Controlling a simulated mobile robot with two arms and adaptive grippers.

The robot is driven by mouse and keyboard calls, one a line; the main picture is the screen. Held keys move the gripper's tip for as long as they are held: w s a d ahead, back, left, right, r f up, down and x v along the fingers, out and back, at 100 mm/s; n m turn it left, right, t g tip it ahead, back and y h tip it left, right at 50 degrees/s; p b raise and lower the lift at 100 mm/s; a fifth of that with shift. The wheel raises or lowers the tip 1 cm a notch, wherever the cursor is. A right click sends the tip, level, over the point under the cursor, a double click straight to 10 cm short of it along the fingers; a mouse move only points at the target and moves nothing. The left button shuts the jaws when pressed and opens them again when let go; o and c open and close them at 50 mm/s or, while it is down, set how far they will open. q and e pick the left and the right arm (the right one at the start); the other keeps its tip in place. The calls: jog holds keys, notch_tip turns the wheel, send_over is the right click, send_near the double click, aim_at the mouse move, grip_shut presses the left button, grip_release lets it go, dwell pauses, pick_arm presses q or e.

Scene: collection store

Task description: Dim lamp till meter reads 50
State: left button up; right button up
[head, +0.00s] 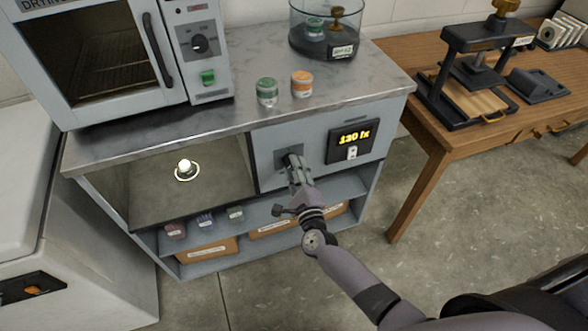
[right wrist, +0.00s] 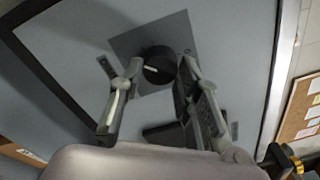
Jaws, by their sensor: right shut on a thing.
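The lamp (head: 186,168) glows white inside the open bay on the left of the cabinet. The meter (head: 352,140) on the cabinet front has a black face with yellow digits that appear to read 130 lx. My right gripper (head: 293,160) is at a dark round knob on the grey panel left of the meter, and mostly hides it in the head view. In the right wrist view the knob (right wrist: 158,66) shows between the two fingers, with a pale pointer mark on its face. The right gripper is shut on the knob. My left gripper is not in view.
A green-lidded jar (head: 266,92) and an orange-lidded jar (head: 302,83) stand on the metal worktop. A drying oven (head: 195,45) is at the left, a glass vessel (head: 325,30) at the back. A wooden table (head: 418,140) with a press stands at the right.

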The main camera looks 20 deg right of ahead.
jog(key=n+y+p, duration=0.1)
jog(key=n, duration=0.8)
jog(key=n+p, duration=0.1)
jog(key=n, duration=0.9)
jog(key=n+y+p, duration=0.1)
jog(key=n+p, duration=0.1)
jog(key=n, duration=0.8)
jog(key=shift+d+y, duration=0.1)
jog(key=shift+y, duration=0.2)
jog(key=o, duration=1.1)
jog(key=shift+o, duration=0.2)
jog(key=shift+r, duration=0.1)
